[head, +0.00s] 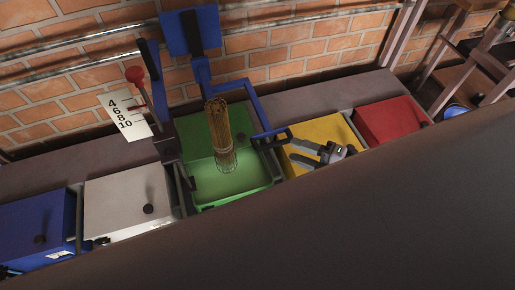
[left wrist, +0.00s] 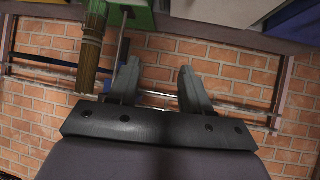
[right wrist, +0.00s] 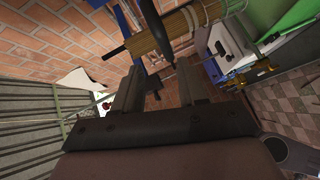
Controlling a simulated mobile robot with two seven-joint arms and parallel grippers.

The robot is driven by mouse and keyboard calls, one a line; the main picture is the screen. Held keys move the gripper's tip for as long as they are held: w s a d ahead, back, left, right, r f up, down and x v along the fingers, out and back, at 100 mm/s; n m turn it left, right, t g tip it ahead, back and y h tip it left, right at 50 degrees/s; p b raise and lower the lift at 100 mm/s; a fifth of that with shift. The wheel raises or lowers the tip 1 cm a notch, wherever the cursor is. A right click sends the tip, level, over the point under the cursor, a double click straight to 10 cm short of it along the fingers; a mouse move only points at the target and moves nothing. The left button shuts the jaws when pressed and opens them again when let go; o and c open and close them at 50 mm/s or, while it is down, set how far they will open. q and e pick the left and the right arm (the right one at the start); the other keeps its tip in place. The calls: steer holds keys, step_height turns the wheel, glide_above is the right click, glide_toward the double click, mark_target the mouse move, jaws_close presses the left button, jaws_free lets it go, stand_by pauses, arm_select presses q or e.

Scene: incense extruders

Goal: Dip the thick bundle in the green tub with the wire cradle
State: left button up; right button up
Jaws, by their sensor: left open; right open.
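The thick brown bundle (head: 218,122) stands upright with its lower end in the wire cradle (head: 226,161), over the green tub (head: 203,145). A blue crank arm (head: 240,92) ends in a black handle (head: 272,138) right of the bundle. My right gripper (head: 293,151) is open above the yellow tub, fingers pointing at that handle. In the right wrist view a dark bar (right wrist: 156,35) shows just beyond the fingertips, with the bundle (right wrist: 185,28) behind it. My left gripper (left wrist: 157,75) is open and empty, seen only in its wrist view, with the bundle (left wrist: 89,55) beside it.
A white tub (head: 120,200) and a blue tub (head: 35,230) stand at left, a yellow tub (head: 335,128) and a red tub (head: 390,122) at right. A numbered card (head: 128,118) and a red-knobbed lever (head: 134,75) stand left of the green tub. A brick wall is behind.

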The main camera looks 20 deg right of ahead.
mark_target(279, 145)
steer(key=shift+w+a+f+n+g+y+b, duration=0.15)
steer(key=shift+w+a+f+n+b, duration=0.15)
steer(key=shift+w+a, duration=0.6)
steer(key=shift+w+a+f+n+g+y+b, duration=0.1)
steer(key=shift+w+a+f+n+y+b, duration=0.25)
steer(key=shift+w+a, duration=0.55)
steer(key=shift+w+a+f+n+g+b, duration=0.15)
steer(key=shift+w+a+f+n, duration=0.3)
steer(key=shift+w, duration=0.8)
jaws_close()
